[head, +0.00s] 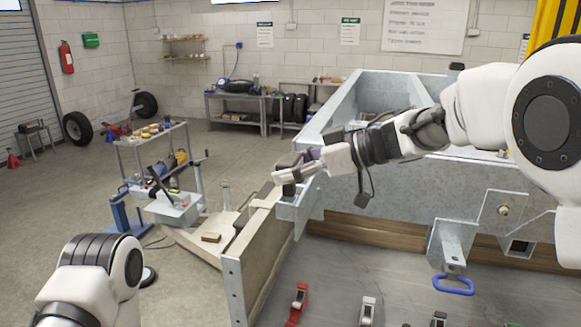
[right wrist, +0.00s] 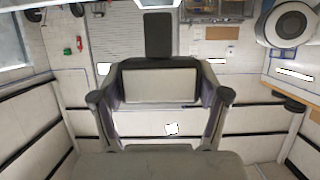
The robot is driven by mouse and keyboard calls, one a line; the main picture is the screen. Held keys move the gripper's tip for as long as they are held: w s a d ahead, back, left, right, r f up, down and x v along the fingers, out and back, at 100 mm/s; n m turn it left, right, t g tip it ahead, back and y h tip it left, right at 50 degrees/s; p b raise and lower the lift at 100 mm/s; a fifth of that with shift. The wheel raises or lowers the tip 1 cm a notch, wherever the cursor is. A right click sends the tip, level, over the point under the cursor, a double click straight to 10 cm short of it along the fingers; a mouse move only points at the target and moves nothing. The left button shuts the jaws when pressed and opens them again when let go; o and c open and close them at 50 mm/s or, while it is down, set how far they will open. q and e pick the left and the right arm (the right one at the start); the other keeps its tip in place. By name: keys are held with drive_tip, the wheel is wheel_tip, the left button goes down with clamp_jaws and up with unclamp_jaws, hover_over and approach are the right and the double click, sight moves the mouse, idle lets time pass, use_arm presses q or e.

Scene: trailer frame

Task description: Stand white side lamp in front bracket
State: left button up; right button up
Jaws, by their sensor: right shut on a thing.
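My right gripper (head: 300,170) reaches in from the right, over the near left corner of the galvanised trailer frame (head: 352,95). It is shut on a small pale piece, seemingly the white side lamp (head: 286,177), held at the fingertips close to a bracket-like metal part (head: 292,208) on the corner. I cannot tell whether lamp and bracket touch. In the right wrist view the two fingers (right wrist: 160,138) stand either side of a pale grey shape (right wrist: 160,164) at the bottom edge. My left arm shows at the lower left; its gripper is outside the picture.
A wooden-faced side panel (head: 250,245) stands below the gripper. A blue handle (head: 454,286) hangs at the right, and a red-handled clamp (head: 298,300) is at the bottom. A tool trolley (head: 160,160) stands at the left. Open floor (head: 75,185) lies left of it.

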sight(295, 188)
drive_tip(key=shift+d+f, duration=0.1)
drive_tip(key=shift+f, duration=0.15)
drive_tip(key=shift+f+b, duration=0.35)
drive_tip(key=shift+f, duration=0.3)
drive_tip(key=shift+f+b, duration=0.5)
drive_tip(key=shift+f, duration=0.85)
drive_tip(key=o, duration=1.3)
drive_tip(key=v, duration=1.2)
drive_tip(key=shift+s+r, duration=0.1)
